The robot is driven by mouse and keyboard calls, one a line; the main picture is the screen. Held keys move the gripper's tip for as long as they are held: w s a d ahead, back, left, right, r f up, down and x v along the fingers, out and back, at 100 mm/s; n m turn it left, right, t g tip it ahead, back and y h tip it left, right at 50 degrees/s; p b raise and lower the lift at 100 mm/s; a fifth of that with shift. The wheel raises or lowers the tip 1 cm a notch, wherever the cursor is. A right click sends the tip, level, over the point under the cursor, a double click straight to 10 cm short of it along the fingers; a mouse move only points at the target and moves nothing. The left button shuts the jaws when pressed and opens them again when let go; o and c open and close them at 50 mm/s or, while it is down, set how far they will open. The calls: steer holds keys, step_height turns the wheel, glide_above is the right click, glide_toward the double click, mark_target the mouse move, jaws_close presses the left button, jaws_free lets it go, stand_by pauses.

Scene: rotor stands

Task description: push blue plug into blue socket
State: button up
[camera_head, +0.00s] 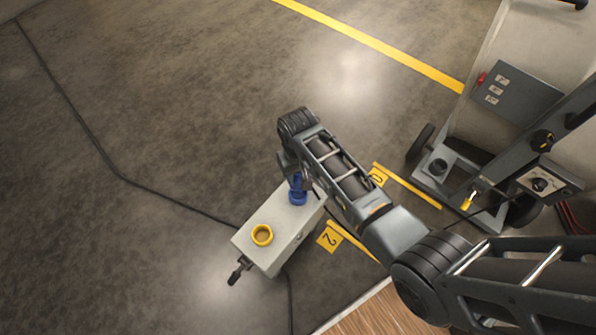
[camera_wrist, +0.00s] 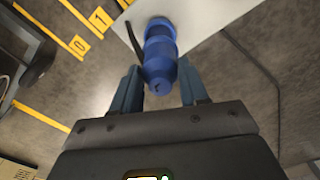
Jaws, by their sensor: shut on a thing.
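The blue plug (camera_head: 296,181) stands over the blue socket (camera_head: 298,198) on top of a white box (camera_head: 281,228). In the wrist view the blue plug (camera_wrist: 160,62) is between the two fingers of my gripper (camera_wrist: 160,88), which is shut on it. The far end of the plug meets a wider blue ring, the blue socket (camera_wrist: 160,28), and looks lined up with it. I cannot tell how deep the plug sits. My arm hides part of the box's far end.
A yellow socket (camera_head: 262,235) sits at the box's other end, with a dark handle (camera_head: 236,274) below it. A wheeled cart (camera_head: 490,165) stands at right. Black cables and yellow numbered marks (camera_head: 329,238) lie on the floor.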

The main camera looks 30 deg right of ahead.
steer(key=shift+f+b, duration=0.55)
steer(key=shift+f, duration=0.25)
steer(key=shift+f, duration=0.15)
steer(key=shift+f, duration=0.3)
steer(key=shift+f+b, duration=1.4)
steer(key=shift+f, duration=0.45)
stand_by(0.3)
stand_by(0.4)
steer(key=o, duration=1.1)
steer(key=shift+c, duration=0.2)
steer(key=shift+r, duration=0.1)
